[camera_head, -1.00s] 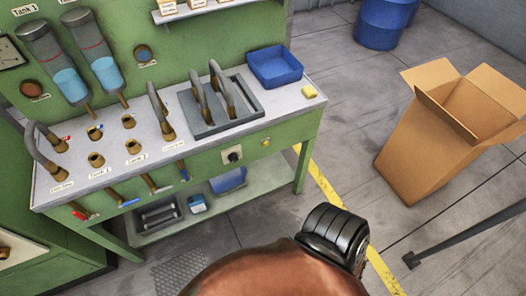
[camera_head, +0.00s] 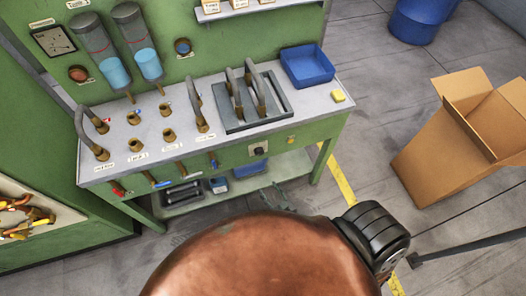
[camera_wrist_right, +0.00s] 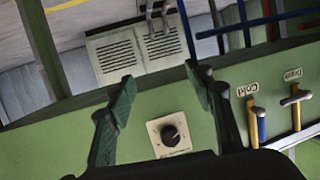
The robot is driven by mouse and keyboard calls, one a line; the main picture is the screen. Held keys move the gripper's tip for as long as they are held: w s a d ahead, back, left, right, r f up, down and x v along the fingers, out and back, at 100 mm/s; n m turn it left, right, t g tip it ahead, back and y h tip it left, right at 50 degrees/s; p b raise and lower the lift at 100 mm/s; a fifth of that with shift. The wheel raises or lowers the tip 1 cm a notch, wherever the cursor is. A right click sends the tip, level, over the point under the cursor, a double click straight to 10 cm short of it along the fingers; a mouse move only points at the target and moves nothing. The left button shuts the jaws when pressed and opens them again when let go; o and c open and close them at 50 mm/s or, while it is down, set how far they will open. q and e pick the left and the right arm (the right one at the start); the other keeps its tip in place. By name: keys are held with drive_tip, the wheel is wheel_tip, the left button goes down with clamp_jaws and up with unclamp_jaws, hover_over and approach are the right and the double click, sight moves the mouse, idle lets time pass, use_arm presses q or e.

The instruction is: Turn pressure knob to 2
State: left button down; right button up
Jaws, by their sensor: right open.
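The black pressure knob (camera_head: 258,152) sits on a pale square plate on the green front of the bench, below the worktop. In the right wrist view the knob (camera_wrist_right: 171,134) shows larger, on its white plate, between my two finger bases in the picture. Its scale is too small to read. My right gripper (camera_head: 281,195) is small and partly hidden in the head view, just below and right of the knob. In the wrist view my right gripper (camera_wrist_right: 160,72) has its fingers wide apart with nothing between them. No contact with the knob shows. My left gripper is not in view.
The worktop holds brass fittings, hoses and a blue bin (camera_head: 308,66). A yellow button (camera_head: 290,140) is right of the knob. Valve handles (camera_head: 160,184) stick out at left. A cardboard box (camera_head: 445,150) stands on the floor at right.

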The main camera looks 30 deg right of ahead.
sight(260, 153)
drive_tip(key=w+d+r+m+t+h+p, duration=0.2)
drive_tip(key=w+r+t, duration=0.15)
drive_tip(key=r, duration=1.15)
drive_tip(key=shift+g, duration=0.25)
drive_tip(key=w, duration=0.6)
drive_tip(key=shift+w+d+f, duration=0.25)
drive_tip(key=shift+w, duration=0.1)
drive_tip(key=shift+w+d, duration=0.15)
drive_tip(key=shift+w, duration=0.4)
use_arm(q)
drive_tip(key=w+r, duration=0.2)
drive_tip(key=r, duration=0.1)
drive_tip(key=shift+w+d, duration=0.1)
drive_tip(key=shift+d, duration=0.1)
use_arm(e)
drive_tip(key=shift+w, duration=0.1)
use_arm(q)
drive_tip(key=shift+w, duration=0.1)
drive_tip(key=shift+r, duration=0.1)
use_arm(e)
drive_tip(key=shift+c, duration=0.3)
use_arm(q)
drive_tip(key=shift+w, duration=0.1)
use_arm(e)
drive_tip(key=c, duration=1.1)
